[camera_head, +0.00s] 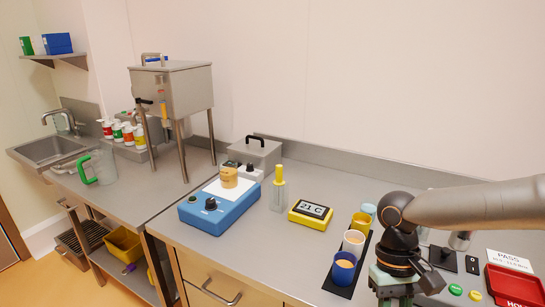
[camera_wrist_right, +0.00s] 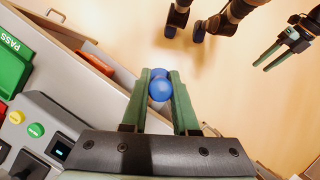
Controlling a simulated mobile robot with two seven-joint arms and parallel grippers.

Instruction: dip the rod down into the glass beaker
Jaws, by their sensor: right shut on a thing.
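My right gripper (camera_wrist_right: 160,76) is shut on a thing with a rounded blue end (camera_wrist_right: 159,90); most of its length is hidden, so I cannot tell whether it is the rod. In the head view that gripper (camera_head: 394,297) hangs at the lower right, beside the row of cups, with its tips cut off. A clear glass vessel (camera_head: 279,198) with a yellow-topped piece stands mid-counter. A clear jug with a green handle (camera_head: 104,166) stands at the left. I cannot tell which is the beaker. My left gripper (camera_wrist_right: 262,62) shows open and empty over the floor in the wrist view.
A blue device (camera_head: 213,216) carries a tan-yellow cup. A yellow thermometer (camera_head: 309,214) reads 21 C. Several cups stand on a black strip (camera_head: 346,290). A steel hopper (camera_head: 180,92) stands further left. A red tray (camera_head: 510,286) and buttons lie right. An open drawer (camera_wrist_right: 114,85) shows below.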

